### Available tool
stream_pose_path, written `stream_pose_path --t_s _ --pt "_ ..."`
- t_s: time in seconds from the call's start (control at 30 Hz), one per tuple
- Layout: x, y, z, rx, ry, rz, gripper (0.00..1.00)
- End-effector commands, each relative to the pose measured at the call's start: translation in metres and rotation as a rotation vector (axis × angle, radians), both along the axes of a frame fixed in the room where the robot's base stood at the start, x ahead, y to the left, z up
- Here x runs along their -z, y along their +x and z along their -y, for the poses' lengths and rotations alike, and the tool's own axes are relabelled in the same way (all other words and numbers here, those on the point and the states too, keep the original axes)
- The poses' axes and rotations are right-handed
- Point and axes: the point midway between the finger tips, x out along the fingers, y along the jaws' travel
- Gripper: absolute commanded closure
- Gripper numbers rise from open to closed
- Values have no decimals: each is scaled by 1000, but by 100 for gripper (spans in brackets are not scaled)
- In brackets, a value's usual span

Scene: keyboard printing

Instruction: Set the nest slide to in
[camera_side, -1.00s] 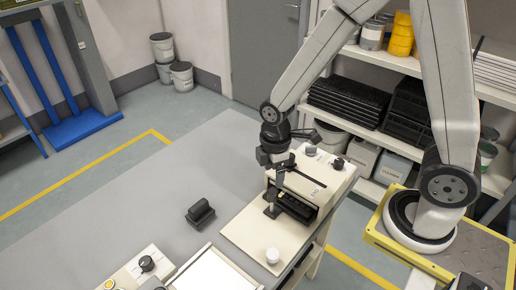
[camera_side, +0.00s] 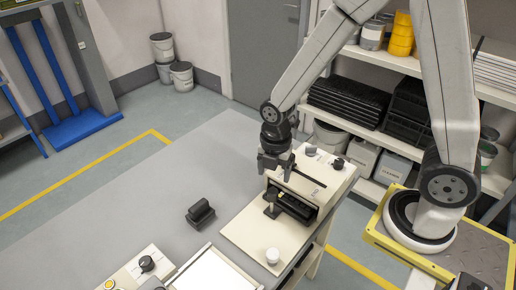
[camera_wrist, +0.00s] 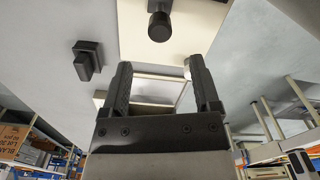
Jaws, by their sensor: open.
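The cream printing machine (camera_side: 325,170) stands at the right end of the bench, with a dark opening (camera_side: 297,205) in its front. A black upright knob on a small dark foot, apparently the nest slide's handle (camera_side: 271,201), stands at the front of that opening on the cream base plate (camera_side: 245,232). A black knob (camera_wrist: 159,26) also shows in the wrist view, ahead of my fingertips. My gripper (camera_side: 275,166) is open and empty, pointing down above the knob and apart from it. Its two fingers (camera_wrist: 160,72) show spread in the wrist view. The slide's track is too small to tell.
A black block with a grip (camera_side: 200,213) lies on the grey bench left of the machine. A white round knob (camera_side: 272,256) is at the plate's front. A white-framed tray (camera_side: 215,272) and a control box (camera_side: 140,268) stand at the front. The bench's left is clear.

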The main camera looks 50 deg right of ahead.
Motion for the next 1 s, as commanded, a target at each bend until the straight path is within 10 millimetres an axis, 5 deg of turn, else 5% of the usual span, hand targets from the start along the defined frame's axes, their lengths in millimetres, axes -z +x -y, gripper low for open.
stream_pose_path --t_s 0.43,1.0 --pt "10 0 0 -1 -1 -2 21" --pt "62 -1 0 0 0 -3 21"
